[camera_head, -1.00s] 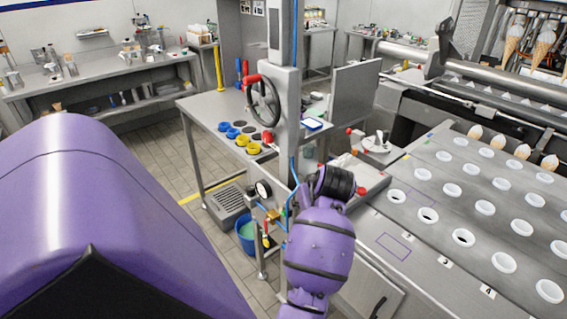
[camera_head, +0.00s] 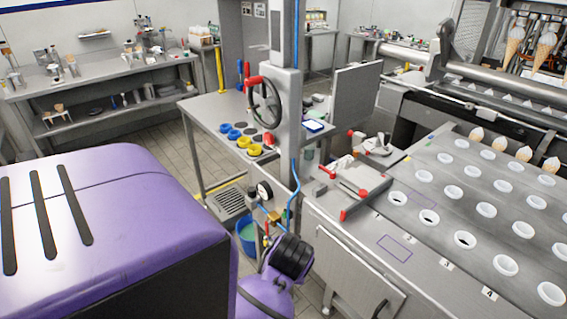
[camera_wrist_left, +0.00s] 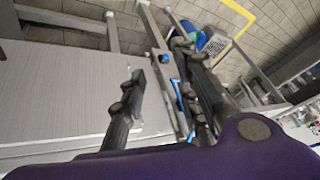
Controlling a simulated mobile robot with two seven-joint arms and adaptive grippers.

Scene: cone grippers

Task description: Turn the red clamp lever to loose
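I cannot tell for certain which red part is the clamp lever. A red ball knob (camera_head: 267,136) is on the steel column, below the black handwheel (camera_head: 265,104) with its red grip. A steel fixture (camera_head: 353,187) with red parts lies on the bench corner, and a small clamp with a red end (camera_head: 354,133) stands behind it. My left gripper (camera_wrist_left: 160,62) is open and empty in the left wrist view, its dark fingers well apart. It is beside a grey steel panel and above the floor; no red lever shows there. My right gripper is not in view.
A pressure gauge (camera_head: 264,190) and blue hose are on the column. The conveyor plate (camera_head: 440,215) with white cup rings fills the right. Steel tables stand behind.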

